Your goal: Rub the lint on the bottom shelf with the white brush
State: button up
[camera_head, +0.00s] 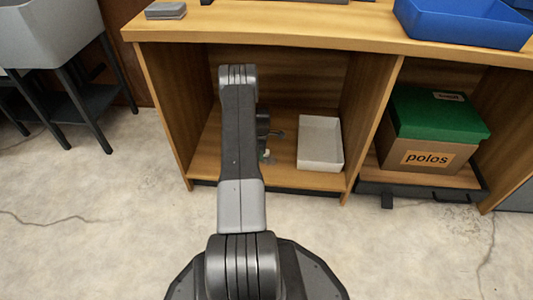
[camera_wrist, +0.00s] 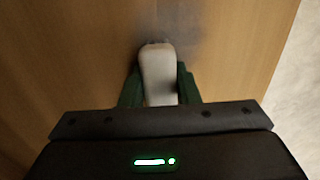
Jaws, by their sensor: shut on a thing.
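The white brush (camera_wrist: 158,75) is held between the green fingers of my gripper (camera_wrist: 160,88) in the wrist view. My gripper is shut on it, and its far end lies close to the wooden surface of the bottom shelf (camera_wrist: 80,60). A blurred grey patch, which looks like the lint (camera_wrist: 185,22), lies on the wood just beyond the brush tip. I cannot tell whether the brush touches it. In the head view my arm reaches into the left bay over the bottom shelf (camera_head: 207,160) and hides most of the gripper and the lint.
A white open tray (camera_head: 320,160) stands on the same shelf to the right of my arm. A divider separates it from a cardboard box labelled polos with a green lid (camera_head: 435,112). A blue bin (camera_head: 465,28) and a grey block (camera_head: 165,11) are on the top. The floor in front is open.

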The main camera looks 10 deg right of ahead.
aim_at(276, 162)
jog(key=shift+w+a, duration=0.25)
jog(key=shift+a, duration=0.75)
jog(key=shift+w+a, duration=0.25)
jog(key=shift+a, duration=0.7)
jog(key=shift+s+a, duration=0.2)
jog(key=shift+s, duration=0.3)
jog(key=shift+s+d+f, duration=0.1)
jog(key=shift+s+d, duration=0.2)
jog(key=shift+d, duration=0.65)
jog(key=shift+s+d, duration=0.25)
jog(key=shift+d, duration=0.65)
jog(key=shift+s+d, duration=0.35)
jog(key=shift+d, duration=0.8)
jog(key=shift+s+d, duration=0.3)
jog(key=shift+d, duration=0.85)
jog(key=shift+s+d, duration=0.35)
jog(key=shift+d, duration=0.8)
jog(key=shift+s+a, duration=0.15)
jog(key=shift+s, duration=0.45)
jog(key=shift+w+a, duration=0.35)
jog(key=shift+a, duration=0.85)
jog(key=shift+w+a, duration=0.4)
jog(key=shift+a, duration=0.75)
jog(key=shift+w+a, duration=0.35)
jog(key=shift+a, duration=0.85)
jog(key=shift+w+a, duration=0.25)
jog(key=shift+a, duration=0.65)
jog(key=shift+w+a, duration=0.2)
jog(key=shift+a, duration=0.65)
